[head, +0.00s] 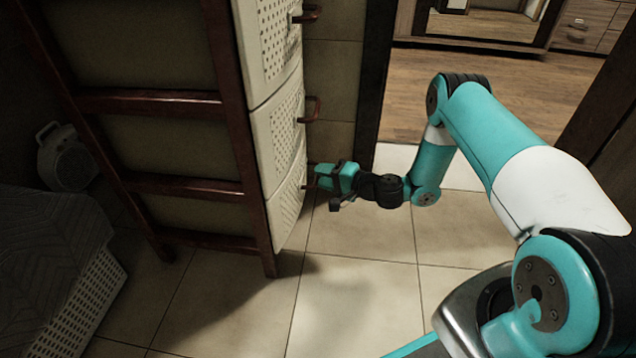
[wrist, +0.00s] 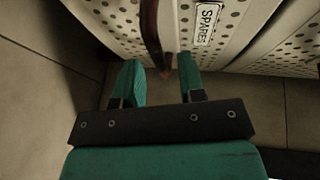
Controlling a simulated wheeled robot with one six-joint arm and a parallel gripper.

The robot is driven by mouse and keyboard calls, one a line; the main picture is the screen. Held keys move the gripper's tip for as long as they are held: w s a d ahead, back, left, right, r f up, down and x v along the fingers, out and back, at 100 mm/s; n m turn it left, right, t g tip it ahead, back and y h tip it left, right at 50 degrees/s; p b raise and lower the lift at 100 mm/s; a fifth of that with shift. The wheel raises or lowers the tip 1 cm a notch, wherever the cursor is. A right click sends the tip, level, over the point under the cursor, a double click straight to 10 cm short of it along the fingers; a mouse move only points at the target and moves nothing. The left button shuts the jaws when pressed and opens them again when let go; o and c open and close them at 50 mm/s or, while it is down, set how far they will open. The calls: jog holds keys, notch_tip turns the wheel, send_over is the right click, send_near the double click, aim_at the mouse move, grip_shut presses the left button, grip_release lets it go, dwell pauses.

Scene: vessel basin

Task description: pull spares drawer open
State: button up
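The spares drawer is the lowest perforated cream drawer (head: 287,198) in the wooden-framed unit and looks closed. Its white label reading SPARES (wrist: 207,24) shows in the wrist view. Its dark reddish-brown handle (wrist: 152,38) runs down the picture, with its lower end between my fingertips. My gripper (head: 320,176) is level with this drawer at its front; in the wrist view (wrist: 158,66) its two teal fingers are apart, one on each side of the handle. I see gaps beside the handle, so it is not clasped. In the head view my gripper mostly hides the handle.
Two more cream drawers with brown handles (head: 311,108) sit above in the same unit. The tiled floor (head: 360,235) in front is clear. A doorway with a dark frame (head: 375,85) stands behind my arm. A perforated basket (head: 85,305) is at the lower left.

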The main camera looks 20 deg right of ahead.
jog(key=shift+b+x, duration=0.35)
jog(key=shift+x, duration=0.85)
grip_shut()
